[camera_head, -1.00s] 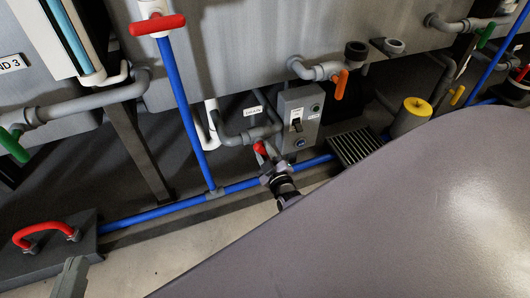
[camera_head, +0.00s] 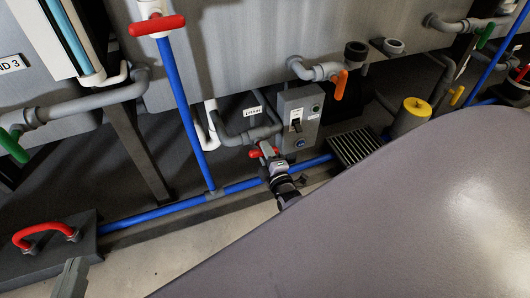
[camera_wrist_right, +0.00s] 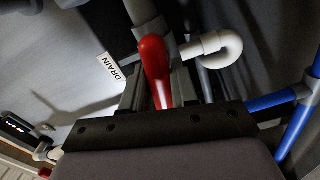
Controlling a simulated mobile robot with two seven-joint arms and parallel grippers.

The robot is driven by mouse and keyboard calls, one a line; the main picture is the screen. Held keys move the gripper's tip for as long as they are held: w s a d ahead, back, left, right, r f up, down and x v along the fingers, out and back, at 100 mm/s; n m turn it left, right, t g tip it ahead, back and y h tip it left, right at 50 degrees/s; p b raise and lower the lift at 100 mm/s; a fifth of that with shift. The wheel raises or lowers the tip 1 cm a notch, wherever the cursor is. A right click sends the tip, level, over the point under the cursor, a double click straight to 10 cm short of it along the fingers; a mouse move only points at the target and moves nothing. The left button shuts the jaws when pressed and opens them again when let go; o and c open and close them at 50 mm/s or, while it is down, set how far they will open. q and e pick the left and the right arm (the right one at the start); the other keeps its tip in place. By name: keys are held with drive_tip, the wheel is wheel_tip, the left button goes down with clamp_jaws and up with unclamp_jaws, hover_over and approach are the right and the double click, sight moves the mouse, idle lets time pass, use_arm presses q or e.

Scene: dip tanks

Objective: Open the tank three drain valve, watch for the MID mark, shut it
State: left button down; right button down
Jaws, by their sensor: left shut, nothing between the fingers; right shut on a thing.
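The red drain valve handle (camera_head: 255,155) sits on a grey pipe below the DRAIN label (camera_head: 253,111). My right gripper (camera_head: 267,150) is shut on it. In the right wrist view the red handle (camera_wrist_right: 153,62) stands between the fingers of my right gripper (camera_wrist_right: 152,92), with the DRAIN label (camera_wrist_right: 112,71) beside it. In the head view red shows on both sides of the fingers, roughly level. A sight tube with a blue strip (camera_head: 69,37) is at the upper left; no MID mark is readable.
A grey switch box (camera_head: 297,120) stands close right of the valve. A blue pipe (camera_head: 150,214) runs along the floor, and a red-handled blue riser (camera_head: 180,95) stands left. An orange handle (camera_head: 341,84), a floor grate (camera_head: 352,147) and a yellow-topped cylinder (camera_head: 412,115) are farther right.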

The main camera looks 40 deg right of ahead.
drive_tip(key=shift+d+n, duration=0.1)
drive_tip(key=shift+n, duration=1.1)
drive_tip(key=c, duration=1)
unclamp_jaws()
drive_tip(key=shift+o, duration=0.2)
drive_tip(key=shift+s, duration=0.15)
